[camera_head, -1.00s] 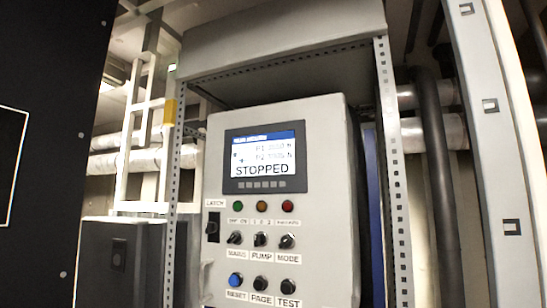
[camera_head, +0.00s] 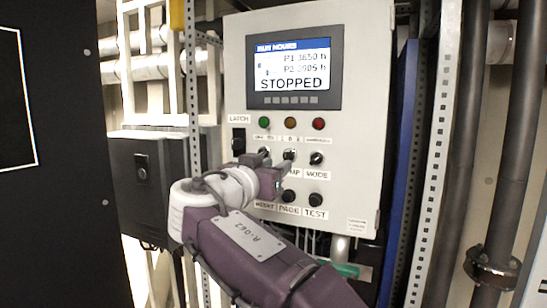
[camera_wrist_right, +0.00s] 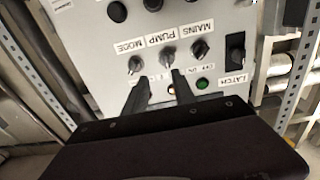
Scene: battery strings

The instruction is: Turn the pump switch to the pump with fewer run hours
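The pump switch (camera_head: 289,155) is a black knob in the middle of a row of three on the grey control panel (camera_head: 370,150). Its label is partly hidden by my gripper. It also shows in the right wrist view (camera_wrist_right: 167,54), where the panel appears upside down. The screen (camera_head: 293,68) shows RUN HOURS and STOPPED; P1 looks like 3650 h and P2 like 2905 h, though the digits are blurred. My right gripper (camera_head: 277,158) is open in front of the pump switch; its fingers (camera_wrist_right: 160,78) are apart and empty, near the knob. My left gripper is out of view.
The mains switch (camera_wrist_right: 200,50) and mode switch (camera_head: 316,158) flank the pump switch closely. Push buttons (camera_head: 315,200) sit below and coloured lamps (camera_head: 318,124) above. A perforated frame post (camera_head: 436,150) stands right of the panel, and a dark box (camera_head: 150,185) stands left.

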